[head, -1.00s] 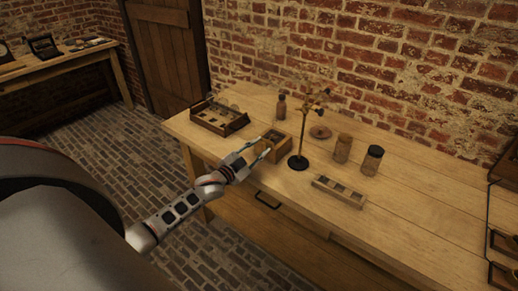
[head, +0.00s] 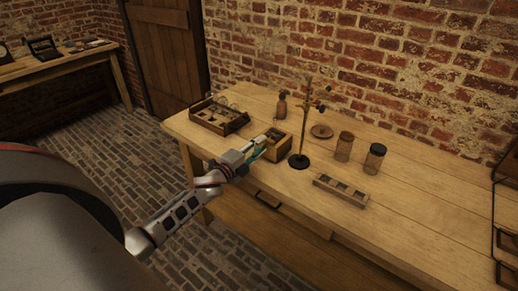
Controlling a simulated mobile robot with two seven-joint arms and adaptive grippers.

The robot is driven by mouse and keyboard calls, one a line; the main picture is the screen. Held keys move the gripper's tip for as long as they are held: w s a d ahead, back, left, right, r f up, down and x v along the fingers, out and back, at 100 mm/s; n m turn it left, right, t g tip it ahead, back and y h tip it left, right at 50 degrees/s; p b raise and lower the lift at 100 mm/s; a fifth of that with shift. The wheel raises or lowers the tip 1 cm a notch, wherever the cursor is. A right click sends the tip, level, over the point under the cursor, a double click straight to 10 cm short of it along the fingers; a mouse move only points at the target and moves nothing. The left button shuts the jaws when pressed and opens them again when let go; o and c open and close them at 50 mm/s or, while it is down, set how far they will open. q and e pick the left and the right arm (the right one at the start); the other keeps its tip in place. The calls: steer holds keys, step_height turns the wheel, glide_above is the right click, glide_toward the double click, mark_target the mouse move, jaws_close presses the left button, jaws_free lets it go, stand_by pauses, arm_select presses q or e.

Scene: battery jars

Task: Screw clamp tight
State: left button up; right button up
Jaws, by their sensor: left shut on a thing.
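A dark stand (head: 299,161) with a round base and upright rod stands on the workbench. Brass-coloured clamps (head: 318,98) are fixed near the top of its rod; whether they are tight cannot be told. My left gripper (head: 264,146) is to the left of the stand, low at the wooden box (head: 284,151), well apart from the clamps. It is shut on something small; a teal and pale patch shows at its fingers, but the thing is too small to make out. My right gripper is not in view.
Two jars (head: 344,147) (head: 375,160) stand right of the stand. A slotted wooden rack (head: 341,190) lies in front, a brown bottle (head: 282,106) and round dish (head: 321,131) behind. A tray (head: 233,125) sits at the left.

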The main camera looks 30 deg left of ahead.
arm_select(q)
steer(key=shift+m, duration=0.9)
steer(key=o, duration=1.1)
steer(key=shift+s, duration=0.1)
steer(key=s, duration=1.1)
steer(key=shift+s+a, duration=0.4)
steer(key=shift+a, duration=0.05)
